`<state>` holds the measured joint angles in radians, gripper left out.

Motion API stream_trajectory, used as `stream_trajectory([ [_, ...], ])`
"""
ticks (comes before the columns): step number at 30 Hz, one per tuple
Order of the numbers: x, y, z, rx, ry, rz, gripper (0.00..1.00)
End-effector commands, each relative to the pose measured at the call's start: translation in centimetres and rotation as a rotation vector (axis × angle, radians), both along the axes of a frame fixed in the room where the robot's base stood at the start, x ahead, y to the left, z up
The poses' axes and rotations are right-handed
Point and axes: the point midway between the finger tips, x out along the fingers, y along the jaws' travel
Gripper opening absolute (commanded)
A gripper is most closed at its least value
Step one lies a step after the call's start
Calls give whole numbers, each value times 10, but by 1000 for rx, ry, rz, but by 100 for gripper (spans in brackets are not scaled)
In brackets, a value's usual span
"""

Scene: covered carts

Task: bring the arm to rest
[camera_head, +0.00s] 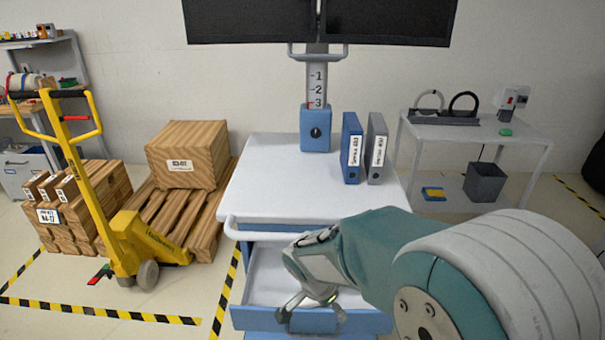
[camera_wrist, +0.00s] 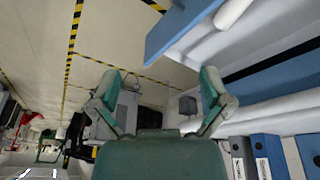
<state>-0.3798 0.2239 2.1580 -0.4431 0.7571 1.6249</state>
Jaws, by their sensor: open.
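My arm reaches in from the lower right in the head view, bent down toward the cart. My gripper (camera_head: 312,303) is at the open blue drawer (camera_head: 258,318) of the white-topped cart (camera_head: 265,185), below the tabletop. In the wrist view my gripper (camera_wrist: 159,76) has its two green fingers spread wide, with nothing between them. A blue panel (camera_wrist: 185,28), seemingly the drawer's, lies close to the right finger there. The visible part of the drawer's inside looks bare; my arm hides the rest. I cannot tell whether the fingers touch the drawer.
A blue binder (camera_head: 352,150), a grey binder (camera_head: 376,150) and a blue block (camera_head: 315,130) on the post stand on the cart. Two dark monitors (camera_head: 320,20) hang above. A yellow pallet jack (camera_head: 125,240) stands left, a grey side table (camera_head: 470,135) right. Floor shows between cart and jack.

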Motion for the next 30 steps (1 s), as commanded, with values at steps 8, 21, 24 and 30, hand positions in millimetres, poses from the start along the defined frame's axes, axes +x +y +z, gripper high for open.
stream_trajectory([
  [8,-36,-44,76,43,-18,239,98],
  [21,-119,-88,149,21,-117,673,98],
  [24,-138,-93,158,-5,-149,771,98],
  [30,-161,-96,167,-51,-186,903,98],
])
